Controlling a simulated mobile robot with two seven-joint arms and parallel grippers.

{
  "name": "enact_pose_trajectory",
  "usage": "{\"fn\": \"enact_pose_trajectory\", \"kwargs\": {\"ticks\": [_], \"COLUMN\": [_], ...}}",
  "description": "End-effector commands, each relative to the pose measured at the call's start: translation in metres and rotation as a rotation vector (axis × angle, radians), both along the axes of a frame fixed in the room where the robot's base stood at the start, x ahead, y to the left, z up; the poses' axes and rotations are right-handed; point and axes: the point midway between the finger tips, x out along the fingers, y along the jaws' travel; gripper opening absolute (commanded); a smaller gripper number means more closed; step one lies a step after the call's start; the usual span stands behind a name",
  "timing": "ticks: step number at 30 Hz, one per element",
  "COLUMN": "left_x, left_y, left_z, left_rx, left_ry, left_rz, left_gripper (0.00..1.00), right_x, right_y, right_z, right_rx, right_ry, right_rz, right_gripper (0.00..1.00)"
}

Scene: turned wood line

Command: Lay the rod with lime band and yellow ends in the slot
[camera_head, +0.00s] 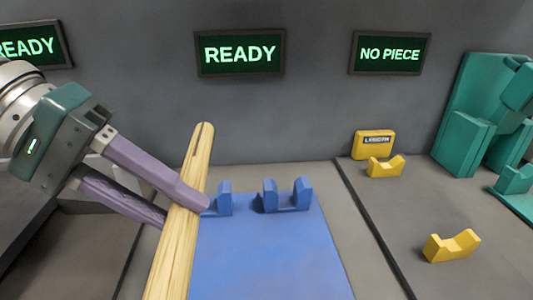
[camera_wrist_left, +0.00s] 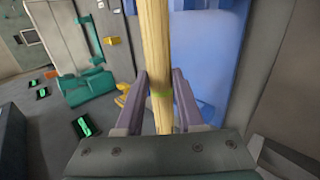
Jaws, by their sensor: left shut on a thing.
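My left gripper (camera_head: 186,210) is shut on a long pale wooden rod (camera_head: 180,235). The rod is tilted, with its far end raised toward the wall and its near end cut off by the bottom of the head view. In the left wrist view the rod (camera_wrist_left: 154,45) runs between the fingers of the gripper (camera_wrist_left: 160,82), with a faint lime mark near them. Yellow ends cannot be made out. Blue upright blocks (camera_head: 270,195) stand on a blue plate (camera_head: 265,255) just right of the rod, with gaps between them. Which gap is the slot is unclear. My right gripper is out of view.
Two yellow V-shaped rests (camera_head: 385,167) (camera_head: 452,245) and a yellow labelled box (camera_head: 374,143) stand to the right. A teal fixture (camera_head: 475,125) is at far right. Wall signs read READY (camera_head: 240,53) and NO PIECE (camera_head: 390,54). The blue plate's front is clear.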

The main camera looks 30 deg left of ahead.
Motion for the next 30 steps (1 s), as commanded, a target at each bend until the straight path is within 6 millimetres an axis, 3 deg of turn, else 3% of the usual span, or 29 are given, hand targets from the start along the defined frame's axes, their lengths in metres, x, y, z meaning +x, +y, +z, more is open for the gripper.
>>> {"fn": "enact_pose_trajectory", "kwargs": {"ticks": [12,26,27,30], "left_x": [0.000,0.000,0.000,0.000], "left_y": [0.000,0.000,0.000,0.000], "left_z": [-0.047,-0.053,-0.053,-0.053], "left_rx": [0.002,0.000,0.000,0.000], "left_ry": [-0.001,-0.001,-0.001,-0.001], "left_rz": [-0.001,-0.001,-0.001,-0.001], "left_gripper": [0.00,0.00,0.38,0.49], "right_x": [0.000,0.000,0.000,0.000], "right_y": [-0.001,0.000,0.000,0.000], "right_z": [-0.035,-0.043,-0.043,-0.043], "right_rx": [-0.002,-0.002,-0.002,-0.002], "right_ry": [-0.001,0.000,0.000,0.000], "right_rz": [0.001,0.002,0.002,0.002], "right_gripper": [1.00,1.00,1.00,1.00]}}
